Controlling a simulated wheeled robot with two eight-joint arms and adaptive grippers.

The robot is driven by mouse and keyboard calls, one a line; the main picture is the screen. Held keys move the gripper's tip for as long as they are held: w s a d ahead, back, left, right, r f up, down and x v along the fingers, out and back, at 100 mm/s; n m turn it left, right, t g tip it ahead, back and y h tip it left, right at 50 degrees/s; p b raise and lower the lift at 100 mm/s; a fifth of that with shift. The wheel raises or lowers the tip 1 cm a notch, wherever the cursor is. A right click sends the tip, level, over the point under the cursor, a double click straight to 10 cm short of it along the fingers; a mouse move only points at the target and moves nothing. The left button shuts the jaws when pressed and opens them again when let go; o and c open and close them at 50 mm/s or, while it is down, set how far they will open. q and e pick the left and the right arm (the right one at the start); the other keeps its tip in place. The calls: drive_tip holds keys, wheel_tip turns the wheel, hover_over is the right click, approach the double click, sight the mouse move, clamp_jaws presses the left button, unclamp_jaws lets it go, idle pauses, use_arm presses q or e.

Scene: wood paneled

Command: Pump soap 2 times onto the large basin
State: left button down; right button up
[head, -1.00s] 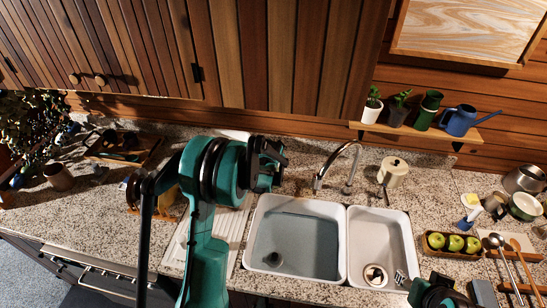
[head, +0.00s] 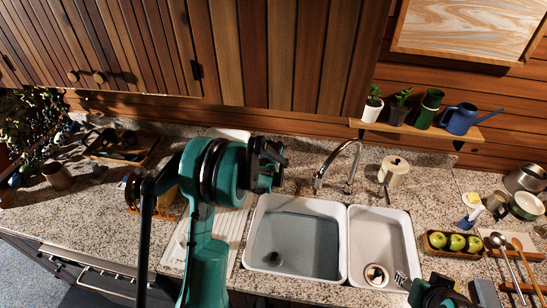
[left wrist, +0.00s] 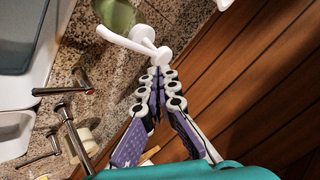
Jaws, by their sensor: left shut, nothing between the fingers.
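The large basin (head: 312,235) is the left, wider bowl of the white sink in the head view. Its grey interior shows at the upper left of the left wrist view (left wrist: 18,55). A green soap bottle (left wrist: 115,12) with a white pump head (left wrist: 140,36) shows at the top of the left wrist view. I cannot make it out in the head view, where my left arm covers part of the counter. My left gripper (left wrist: 156,74) is shut and empty, its fingertips right beside the white pump head. I cannot tell whether they touch.
The faucet (head: 341,165) stands behind the sink, between the bowls. The small basin (head: 378,235) is to the right. A cream pot (head: 394,171) stands behind it. A tray of green apples (head: 455,243) sits at the right. A drainboard lies behind my left arm.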

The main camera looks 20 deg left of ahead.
use_arm(q)
wheel_tip(320, 180, down, 4)
drive_tip(key=b, duration=0.4)
drive_tip(key=shift+f, duration=0.25)
idle(0.8)
drive_tip(key=shift+r, duration=0.1)
wheel_tip(320, 180, up, 3)
drive_tip(key=shift+f+p, duration=0.2)
drive_tip(key=shift+p, duration=0.4)
drive_tip(key=shift+f, duration=0.15)
